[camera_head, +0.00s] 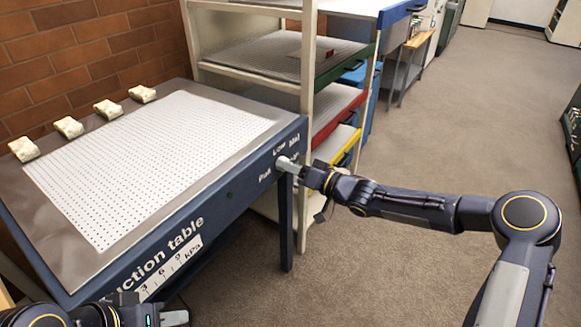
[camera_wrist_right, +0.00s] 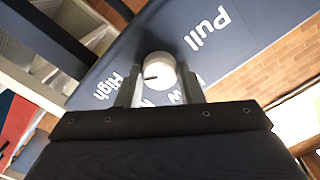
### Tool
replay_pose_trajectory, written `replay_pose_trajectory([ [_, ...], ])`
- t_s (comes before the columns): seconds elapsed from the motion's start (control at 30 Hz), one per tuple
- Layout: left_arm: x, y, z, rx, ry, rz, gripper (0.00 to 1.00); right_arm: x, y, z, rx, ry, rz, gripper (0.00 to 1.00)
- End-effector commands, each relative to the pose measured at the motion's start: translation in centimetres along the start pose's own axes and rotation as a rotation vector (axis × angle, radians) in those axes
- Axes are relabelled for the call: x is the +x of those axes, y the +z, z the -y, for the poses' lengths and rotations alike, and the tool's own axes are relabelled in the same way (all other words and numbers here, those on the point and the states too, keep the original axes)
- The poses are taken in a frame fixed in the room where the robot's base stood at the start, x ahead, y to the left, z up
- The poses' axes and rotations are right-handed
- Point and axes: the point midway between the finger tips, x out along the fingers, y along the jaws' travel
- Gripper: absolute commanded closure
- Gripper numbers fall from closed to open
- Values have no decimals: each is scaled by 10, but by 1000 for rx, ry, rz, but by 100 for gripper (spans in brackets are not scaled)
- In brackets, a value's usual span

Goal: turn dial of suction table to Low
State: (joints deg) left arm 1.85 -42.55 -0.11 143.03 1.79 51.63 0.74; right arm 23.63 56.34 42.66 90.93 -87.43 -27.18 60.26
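The suction table (camera_head: 240,185) has a blue front panel and a white perforated top. Its white dial (camera_head: 287,163) is at the right end of the front panel, with lettering around it, including "Low" above. In the right wrist view the dial (camera_wrist_right: 160,72) is a round knob whose dark mark points left, towards the word "High". My right gripper (camera_head: 300,168) is at the dial, with one finger on each side of it; a narrow gap seems to show, but contact is unclear. My left gripper (camera_head: 150,314) is low at the left, partly cut off, its fingers unclear.
Several pale blocks (camera_head: 69,127) lie along the table's back edge by a brick wall. A shelf rack (camera_head: 308,80) with coloured trays stands just beyond the dial end. Carpeted floor (camera_head: 450,120) is open to the right.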

Motion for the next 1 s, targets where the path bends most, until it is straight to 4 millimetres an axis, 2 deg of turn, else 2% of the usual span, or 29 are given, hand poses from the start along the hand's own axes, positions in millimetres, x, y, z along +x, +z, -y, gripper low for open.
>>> replay_pose_trajectory([
  [0.03,0,0,0,0,0,0,64,0,0,0,0,0,0,79],
  [0.1,0,0,0,0,0,0,64,0,0,0,0,0,0,88],
  [0.47,2,1,1,0,0,0,64,0,1,0,-60,1,2,89],
  [0.67,5,3,2,0,0,0,64,0,2,0,-187,1,3,89],
  [1.0,16,8,7,0,0,0,64,0,3,-1,-501,0,4,89],
])
